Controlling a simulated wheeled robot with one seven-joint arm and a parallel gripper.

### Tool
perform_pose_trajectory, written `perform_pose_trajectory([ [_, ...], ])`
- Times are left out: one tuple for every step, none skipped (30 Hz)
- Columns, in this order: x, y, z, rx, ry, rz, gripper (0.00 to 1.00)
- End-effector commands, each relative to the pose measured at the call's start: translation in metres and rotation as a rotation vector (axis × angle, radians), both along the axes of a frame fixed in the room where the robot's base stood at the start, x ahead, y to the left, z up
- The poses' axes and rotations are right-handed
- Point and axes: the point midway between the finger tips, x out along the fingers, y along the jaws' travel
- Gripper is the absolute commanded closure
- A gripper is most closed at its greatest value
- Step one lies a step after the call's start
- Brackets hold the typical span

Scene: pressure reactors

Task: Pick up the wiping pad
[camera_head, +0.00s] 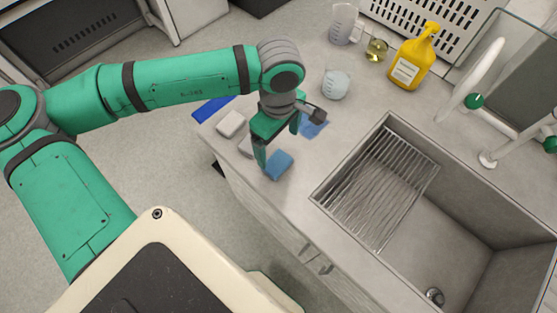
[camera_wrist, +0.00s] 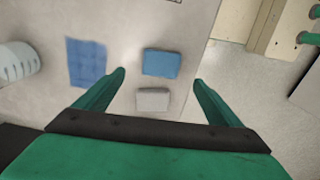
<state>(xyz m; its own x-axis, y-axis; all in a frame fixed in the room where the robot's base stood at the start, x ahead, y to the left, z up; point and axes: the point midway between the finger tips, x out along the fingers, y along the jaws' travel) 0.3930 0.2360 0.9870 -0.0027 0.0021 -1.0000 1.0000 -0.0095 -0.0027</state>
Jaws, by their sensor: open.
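A blue rectangular pad (camera_head: 279,165), which looks like the wiping pad, lies on the counter near its front edge, left of the sink. In the wrist view the blue pad (camera_wrist: 161,63) lies ahead of my gripper (camera_wrist: 158,77), between the lines of the two fingers. My gripper (camera_head: 279,148) is open and empty, pointing down above the counter close to the pad. A grey-white block (camera_wrist: 153,99) lies beside the pad, nearer the palm in the wrist view; the gripper partly hides it in the head view (camera_head: 245,147).
A flat blue cloth (camera_head: 313,128) lies behind the gripper. Another pale block (camera_head: 230,123) and a dark blue item (camera_head: 212,107) lie to the left. A beaker (camera_head: 336,84), a yellow bottle (camera_head: 411,60) and the sink (camera_head: 385,185) with a rack are to the right.

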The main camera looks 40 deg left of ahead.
Motion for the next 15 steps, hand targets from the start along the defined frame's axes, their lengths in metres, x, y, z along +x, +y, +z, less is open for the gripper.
perform_pose_trajectory([
  [-0.001, -0.001, -0.008, -0.002, 0.003, 0.000, 0.12],
  [-0.001, -0.001, -0.013, -0.002, 0.003, -0.001, 0.12],
  [-0.001, -0.001, -0.019, -0.002, 0.002, -0.002, 0.12],
  [0.000, -0.001, -0.023, -0.003, 0.001, -0.002, 0.12],
  [0.000, -0.001, -0.028, -0.003, 0.001, -0.002, 0.12],
  [0.000, -0.001, -0.033, -0.002, 0.001, -0.002, 0.12],
  [0.000, -0.001, -0.036, -0.003, 0.001, -0.002, 0.12],
  [0.000, -0.001, -0.039, -0.003, 0.000, -0.002, 0.12],
  [0.000, -0.001, -0.042, -0.003, -0.001, -0.003, 0.12],
  [0.000, -0.001, -0.044, -0.002, -0.002, -0.003, 0.12],
  [0.000, -0.001, -0.045, -0.002, -0.002, -0.003, 0.12],
  [0.000, -0.001, -0.047, -0.002, -0.002, -0.003, 0.12],
  [0.000, 0.000, -0.049, -0.002, -0.001, -0.003, 0.12],
  [-0.001, 0.000, -0.051, -0.002, 0.000, -0.003, 0.12],
  [-0.001, 0.000, -0.055, -0.002, -0.001, -0.002, 0.12],
])
